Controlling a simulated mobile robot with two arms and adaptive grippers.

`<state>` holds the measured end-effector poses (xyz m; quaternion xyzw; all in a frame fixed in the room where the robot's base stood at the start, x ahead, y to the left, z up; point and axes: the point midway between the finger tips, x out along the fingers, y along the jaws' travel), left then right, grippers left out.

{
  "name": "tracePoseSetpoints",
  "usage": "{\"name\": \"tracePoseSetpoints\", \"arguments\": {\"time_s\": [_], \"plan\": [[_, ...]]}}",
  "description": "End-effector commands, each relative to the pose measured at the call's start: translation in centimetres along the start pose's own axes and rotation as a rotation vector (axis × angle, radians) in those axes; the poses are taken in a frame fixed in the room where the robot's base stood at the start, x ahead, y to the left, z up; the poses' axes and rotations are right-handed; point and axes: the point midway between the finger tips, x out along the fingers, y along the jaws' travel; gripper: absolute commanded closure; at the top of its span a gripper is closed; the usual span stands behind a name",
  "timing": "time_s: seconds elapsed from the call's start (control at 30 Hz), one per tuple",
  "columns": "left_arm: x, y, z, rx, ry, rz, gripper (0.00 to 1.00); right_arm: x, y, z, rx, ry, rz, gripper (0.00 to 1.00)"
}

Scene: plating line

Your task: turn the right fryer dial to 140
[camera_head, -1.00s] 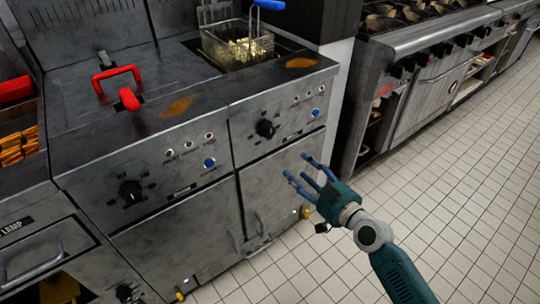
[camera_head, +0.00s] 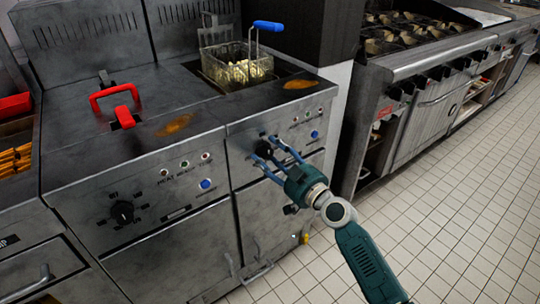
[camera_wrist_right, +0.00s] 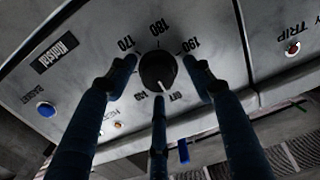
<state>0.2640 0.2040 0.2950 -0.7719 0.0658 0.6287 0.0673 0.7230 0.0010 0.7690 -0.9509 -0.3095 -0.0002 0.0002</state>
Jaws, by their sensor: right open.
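The right fryer dial (camera_head: 264,148) is a black knob on the right fryer's front panel, partly hidden by my fingers in the head view. In the right wrist view the dial (camera_wrist_right: 157,69) shows large, with 170, 180, 190 and OFF printed around it. A light mark on the knob faces the lower side of that picture, near OFF. My right gripper (camera_head: 268,155) is open at the dial. In the wrist view its blue fingers (camera_wrist_right: 158,82) stand around the knob on three sides; whether they touch it I cannot tell. My left gripper is not in view.
The left fryer has its own black dial (camera_head: 122,212) and a red-handled lid (camera_head: 115,95). A fry basket (camera_head: 237,65) with a blue handle sits in the right fryer. A blue button (camera_head: 314,134) is right of the dial. A stove (camera_head: 425,65) stands right; tiled floor is clear.

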Motion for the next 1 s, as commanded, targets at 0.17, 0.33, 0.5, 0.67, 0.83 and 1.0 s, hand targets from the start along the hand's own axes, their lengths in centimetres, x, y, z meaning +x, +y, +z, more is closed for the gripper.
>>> {"name": "tracePoseSetpoints", "arguments": {"time_s": [0.17, 0.33, 0.5, 0.67, 0.83, 1.0], "plan": [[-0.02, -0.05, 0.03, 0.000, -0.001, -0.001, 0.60, 0.11, 0.02, 0.07, 0.000, -0.001, 0.001, 0.48], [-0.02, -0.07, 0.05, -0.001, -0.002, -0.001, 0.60, 0.09, 0.03, 0.06, 0.000, -0.001, 0.001, 0.64], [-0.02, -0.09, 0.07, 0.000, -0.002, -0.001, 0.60, 0.10, 0.02, -0.02, 0.000, 0.000, 0.001, 0.93], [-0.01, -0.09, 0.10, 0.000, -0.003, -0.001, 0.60, 0.12, 0.02, -0.12, 0.004, 0.002, 0.001, 0.93], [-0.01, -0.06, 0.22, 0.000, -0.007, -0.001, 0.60, 0.13, 0.04, -0.21, 0.038, 0.004, 0.001, 0.93], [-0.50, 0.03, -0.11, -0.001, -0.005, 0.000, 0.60, 0.15, 0.10, -0.30, 0.124, 0.007, 0.002, 0.93]]}}
